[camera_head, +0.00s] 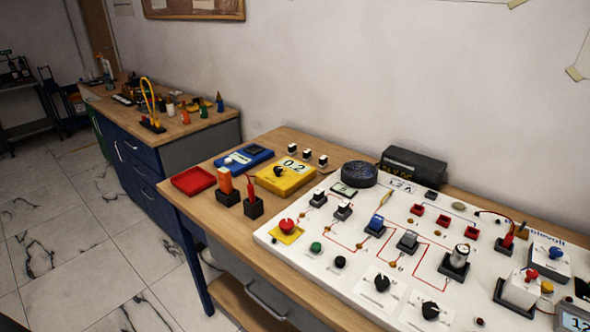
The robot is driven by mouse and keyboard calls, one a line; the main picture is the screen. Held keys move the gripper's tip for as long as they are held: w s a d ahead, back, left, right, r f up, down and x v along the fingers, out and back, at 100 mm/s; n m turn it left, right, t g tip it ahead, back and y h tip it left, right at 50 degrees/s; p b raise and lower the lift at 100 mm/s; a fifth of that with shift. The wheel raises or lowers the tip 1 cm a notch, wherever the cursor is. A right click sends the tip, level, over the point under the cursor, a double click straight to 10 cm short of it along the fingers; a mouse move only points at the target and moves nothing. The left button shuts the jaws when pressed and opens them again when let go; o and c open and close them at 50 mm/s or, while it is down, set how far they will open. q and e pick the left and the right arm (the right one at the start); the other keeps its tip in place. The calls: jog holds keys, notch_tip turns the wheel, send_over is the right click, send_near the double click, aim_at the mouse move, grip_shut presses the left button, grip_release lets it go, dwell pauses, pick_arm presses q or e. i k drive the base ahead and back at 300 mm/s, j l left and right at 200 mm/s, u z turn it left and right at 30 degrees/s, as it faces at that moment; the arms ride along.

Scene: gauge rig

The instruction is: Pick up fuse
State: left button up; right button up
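A white circuit board (316,262) lies on the wooden bench and carries several small parts. I cannot tell for sure which part is the fuse. Candidates include a blue part (377,222) and a grey part (408,239), each seated in a dark holder, and a silver cylinder (460,255) standing in a dark holder. A small slim yellowish piece (384,199) lies near the board's back edge. Neither of my grippers is in view.
Bare wood (200,208) shows at the bench's front left.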

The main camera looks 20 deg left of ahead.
aim_at(344, 206)
jog(key=i+j+u, duration=0.15)
jog(key=i+j, duration=0.15)
jog(key=j, duration=0.15)
jog(key=i+j+u, duration=0.1)
jog(key=i+j, duration=0.25)
jog(key=j, duration=0.1)
